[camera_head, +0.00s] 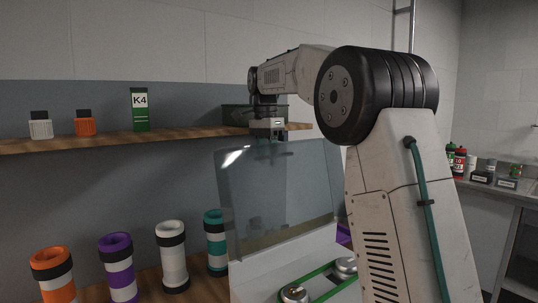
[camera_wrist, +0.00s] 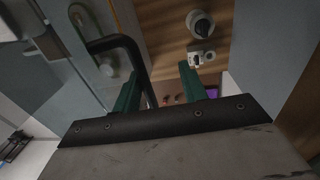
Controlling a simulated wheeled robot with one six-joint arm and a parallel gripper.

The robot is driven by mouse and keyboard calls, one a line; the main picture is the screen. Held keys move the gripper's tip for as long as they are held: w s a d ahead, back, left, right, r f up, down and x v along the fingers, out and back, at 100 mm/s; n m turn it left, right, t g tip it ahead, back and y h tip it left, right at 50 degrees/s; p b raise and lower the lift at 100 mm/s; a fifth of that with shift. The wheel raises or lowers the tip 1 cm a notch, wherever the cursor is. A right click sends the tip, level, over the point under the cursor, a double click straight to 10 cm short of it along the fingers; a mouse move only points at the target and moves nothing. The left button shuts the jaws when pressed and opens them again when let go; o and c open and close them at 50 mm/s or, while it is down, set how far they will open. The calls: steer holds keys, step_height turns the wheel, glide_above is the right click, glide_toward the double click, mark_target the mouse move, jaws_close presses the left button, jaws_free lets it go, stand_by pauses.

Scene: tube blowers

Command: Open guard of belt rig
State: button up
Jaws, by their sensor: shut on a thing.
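The belt rig's guard (camera_head: 275,195) is a clear, bluish panel. In the head view it stands raised and steeply tilted above the white rig body (camera_head: 262,272). A green belt (camera_head: 322,284) and metal pulleys show uncovered at the rig's lower right. My gripper (camera_head: 268,138) is at the guard's top edge, pointing down. In the wrist view a black bent handle (camera_wrist: 126,44) runs between the green fingers of my gripper (camera_wrist: 160,82), and the gripper is shut on it. The exact contact is hidden by the fingers and palm.
A wooden shelf (camera_head: 190,134) with small bottles, a green K4 box (camera_head: 139,109) and a dark bin (camera_head: 238,115) is close behind my gripper. Several banded tubes (camera_head: 118,266) stand left of the rig. A side counter (camera_head: 500,188) is at the right.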

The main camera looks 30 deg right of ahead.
step_height(320, 180, up, 8)
steer(key=shift+w, duration=0.3)
stand_by(0.4)
steer(key=shift+f, duration=0.1)
